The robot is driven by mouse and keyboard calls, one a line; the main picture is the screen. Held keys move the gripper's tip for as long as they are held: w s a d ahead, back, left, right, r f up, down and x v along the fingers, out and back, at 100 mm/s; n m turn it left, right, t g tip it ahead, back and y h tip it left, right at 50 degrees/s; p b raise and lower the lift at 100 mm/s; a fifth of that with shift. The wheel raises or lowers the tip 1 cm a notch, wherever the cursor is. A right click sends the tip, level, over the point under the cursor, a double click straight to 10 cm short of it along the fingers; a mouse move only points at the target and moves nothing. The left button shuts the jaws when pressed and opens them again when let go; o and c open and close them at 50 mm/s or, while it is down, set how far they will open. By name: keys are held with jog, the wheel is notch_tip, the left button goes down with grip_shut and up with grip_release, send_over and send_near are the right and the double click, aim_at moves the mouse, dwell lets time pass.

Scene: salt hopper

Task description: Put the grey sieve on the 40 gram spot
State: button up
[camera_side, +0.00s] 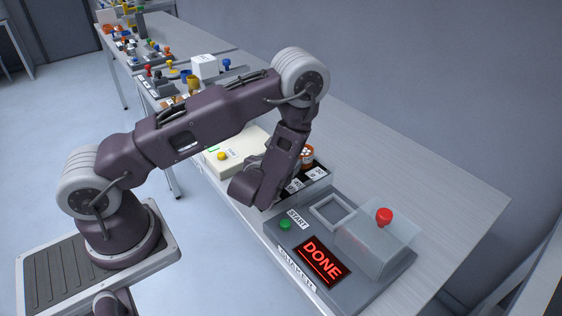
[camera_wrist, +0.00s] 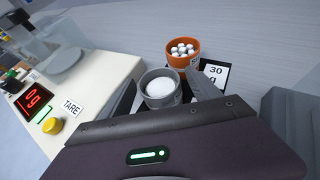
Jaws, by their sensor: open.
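The grey sieve (camera_wrist: 151,78), a round cup with white matter inside, stands in the wrist view just ahead of my gripper (camera_wrist: 164,90). My gripper is open, with one dark finger on each side of the sieve. I cannot tell whether either finger touches it. A spot card reading 30 g (camera_wrist: 215,72) lies to the right of the sieve. Spot cards also show in the side view (camera_side: 295,185), but their print is too small to read. I cannot make out a 40 gram card.
A scale with a TARE label (camera_wrist: 72,106) and a red display of 0 g is at left. A shaker (camera_side: 320,263) showing DONE, with a clear red-knobbed lid, stands at the front right.

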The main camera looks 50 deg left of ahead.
jog(key=shift+d+r, duration=0.1)
jog(key=shift+r, duration=0.1)
jog(key=v, duration=0.6)
jog(key=shift+s+d, duration=0.1)
jog(key=shift+s, duration=0.1)
jog(key=shift+s+d+r, duration=0.15)
jog(key=shift+s+r, duration=0.2)
jog(key=s+a+r+n+g+y, duration=0.3)
jog(key=s+a+r+n+g, duration=0.2)
jog(key=s+r+n, duration=0.3)
jog(key=s+a+r+n+g+y, duration=0.3)
jog(key=s+a+r+n+g, duration=0.15)
jog(key=s+r+n, duration=0.35)
jog(key=s+d+n+g+h, duration=0.2)
jog(key=s+d+n+h, duration=0.4)
jog(key=s+d+n, duration=0.15)
jog(key=w+d+r+n+t+h, duration=0.3)
jog(key=d+r+n+t+h, duration=0.2)
jog(key=d, duration=0.6)
jog(key=shift+d+r+n+t+h, duration=0.35)
jog(key=shift+r+t+h, duration=0.4)
jog(key=shift+h, duration=0.35)
